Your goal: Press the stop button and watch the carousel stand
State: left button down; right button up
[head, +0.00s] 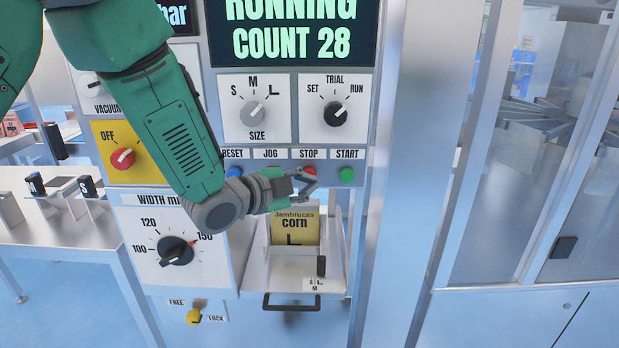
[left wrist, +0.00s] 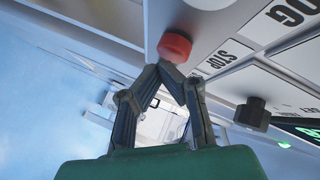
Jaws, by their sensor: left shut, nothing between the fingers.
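The red stop button (head: 309,172) sits under the STOP label on the control panel, between the JOG and START labels. In the left wrist view the red button (left wrist: 175,47) is just beyond my fingertips. My left gripper (head: 306,181) is shut and empty, its tips at or very near the button; I cannot tell whether they touch. It also shows in the left wrist view (left wrist: 170,72). The display (head: 292,30) reads RUNNING, COUNT 28. The carousel (head: 545,115) is partly visible behind the clear guard at the right. My right gripper is not in view.
The green start button (head: 346,175) is just right of the stop button. The size knob (head: 252,115) and trial knob (head: 335,113) are above. A corn pouch (head: 296,229) stands in the tray below. The width dial (head: 176,250) is at lower left.

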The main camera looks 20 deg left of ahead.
pick_arm(q)
jog(key=shift+w+a, duration=0.15)
jog(key=shift+w, duration=0.4)
dwell(0.8)
jog(key=shift+s, duration=0.15)
jog(key=shift+s+d, duration=0.2)
jog(key=shift+s, duration=0.55)
jog(key=s, duration=0.1)
jog(key=s+d, duration=0.1)
jog(key=s, duration=0.1)
jog(key=s+b, duration=0.1)
jog(key=shift+s+d, duration=0.25)
jog(key=shift+s, duration=0.15)
dwell(0.4)
